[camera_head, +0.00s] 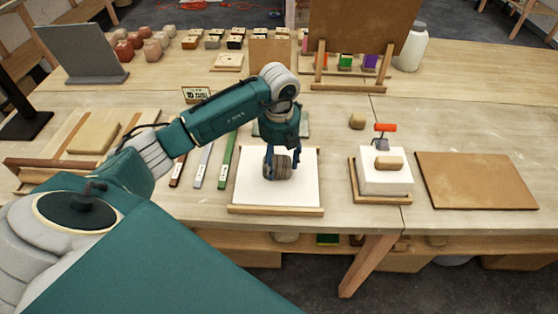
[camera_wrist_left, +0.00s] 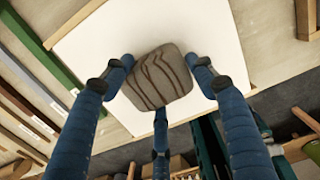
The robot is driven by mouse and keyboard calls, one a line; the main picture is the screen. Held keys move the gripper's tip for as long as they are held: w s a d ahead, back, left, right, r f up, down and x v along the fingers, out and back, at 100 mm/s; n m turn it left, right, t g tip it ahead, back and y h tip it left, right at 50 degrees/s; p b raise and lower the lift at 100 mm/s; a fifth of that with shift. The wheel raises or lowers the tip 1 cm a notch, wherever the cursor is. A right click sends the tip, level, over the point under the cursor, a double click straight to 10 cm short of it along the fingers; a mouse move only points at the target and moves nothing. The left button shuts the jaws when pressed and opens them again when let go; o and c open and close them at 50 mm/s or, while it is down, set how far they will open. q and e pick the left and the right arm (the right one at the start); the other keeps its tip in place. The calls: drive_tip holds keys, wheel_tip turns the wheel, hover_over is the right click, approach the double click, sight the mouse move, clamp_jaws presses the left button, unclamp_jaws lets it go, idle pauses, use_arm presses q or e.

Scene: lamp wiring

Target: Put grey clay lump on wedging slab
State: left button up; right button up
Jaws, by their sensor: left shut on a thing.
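The grey clay lump (camera_wrist_left: 158,77) has dark brown wavy stripes and rounded corners. In the head view the lump (camera_head: 281,167) is between the fingers of my left gripper (camera_head: 287,165), which is shut on it. In the wrist view the blue fingers of my left gripper (camera_wrist_left: 160,90) surround the lump. Beneath the lump lies a flat white slab (camera_head: 300,192) with a wooden strip along its front edge, which looks like the wedging slab; it also fills much of the wrist view (camera_wrist_left: 200,30). I cannot tell whether the lump touches it. My right gripper is not in view.
A brown board (camera_head: 475,180) lies further right. Several coloured strips (camera_head: 204,165) lie left of the slab. A framed panel (camera_head: 360,25) stands behind.

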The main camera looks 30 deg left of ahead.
sight(279, 161)
use_arm(q)
drive_tip(key=o, duration=1.9)
drive_tip(key=shift+f, duration=0.1)
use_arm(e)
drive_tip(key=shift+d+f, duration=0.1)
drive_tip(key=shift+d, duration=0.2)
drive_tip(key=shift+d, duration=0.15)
use_arm(q)
drive_tip(key=shift+r, duration=0.4)
drive_tip(key=r+b, duration=0.1)
drive_tip(key=r, duration=0.2)
drive_tip(key=r+b, duration=0.1)
drive_tip(key=r, duration=0.3)
drive_tip(key=r+b, duration=0.1)
drive_tip(key=r, duration=0.3)
drive_tip(key=shift+s+d+r, duration=0.15)
drive_tip(key=shift+s+r, duration=0.1)
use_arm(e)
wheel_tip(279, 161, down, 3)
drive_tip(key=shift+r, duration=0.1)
